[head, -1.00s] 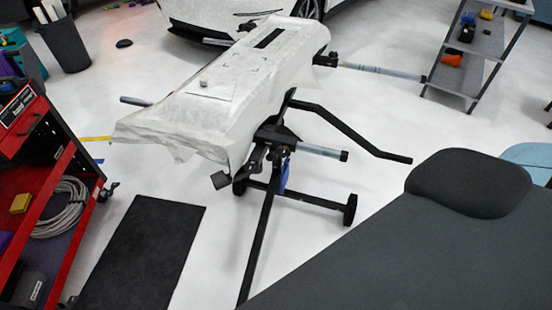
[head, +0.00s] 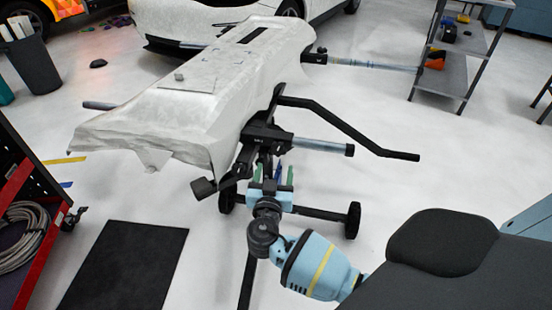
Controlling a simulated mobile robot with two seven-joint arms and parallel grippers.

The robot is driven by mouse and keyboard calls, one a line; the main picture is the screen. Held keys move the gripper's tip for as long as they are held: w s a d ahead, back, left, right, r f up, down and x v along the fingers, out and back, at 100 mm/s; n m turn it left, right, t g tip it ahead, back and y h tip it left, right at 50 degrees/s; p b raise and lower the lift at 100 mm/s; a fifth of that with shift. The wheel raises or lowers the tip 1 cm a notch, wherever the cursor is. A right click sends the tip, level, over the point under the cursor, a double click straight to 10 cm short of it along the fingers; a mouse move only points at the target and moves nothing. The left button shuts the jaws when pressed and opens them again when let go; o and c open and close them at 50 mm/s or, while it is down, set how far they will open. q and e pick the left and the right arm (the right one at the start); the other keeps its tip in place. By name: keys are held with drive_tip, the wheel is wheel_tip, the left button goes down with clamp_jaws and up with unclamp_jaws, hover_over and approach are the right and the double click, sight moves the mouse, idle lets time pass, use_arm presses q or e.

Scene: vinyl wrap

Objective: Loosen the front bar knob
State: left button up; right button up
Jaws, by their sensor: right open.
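The black stand carries a long bumper-shaped part (head: 215,85) under white wrap. The front bar (head: 320,146) is a grey tube with a black end cap, sticking out right from a black bracket (head: 266,134) under the wrapped part. I cannot clearly tell the front bar knob from the dark bracket parts. My right gripper (head: 274,170) reaches up from below, just under the bracket. Its green-tipped fingers are open around or beside a small blue piece below the bracket; contact cannot be told. My left gripper is not in view.
A bent black handle (head: 350,130) juts right above the front bar. The stand's wheeled foot (head: 352,220) lies right of my right gripper. A red tool cart (head: 30,200) and black mat (head: 125,265) are at left; a shelf (head: 450,68) stands at back right.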

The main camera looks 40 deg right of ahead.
sight(278, 152)
drive_tip(key=x, duration=0.7)
drive_tip(key=shift+w+d, duration=0.3)
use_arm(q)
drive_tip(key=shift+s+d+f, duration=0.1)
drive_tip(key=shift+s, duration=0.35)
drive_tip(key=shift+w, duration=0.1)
use_arm(e)
drive_tip(key=shift+c, duration=0.6)
drive_tip(key=c, duration=0.8)
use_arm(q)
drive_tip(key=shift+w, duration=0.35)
use_arm(e)
drive_tip(key=shift+c, duration=0.2)
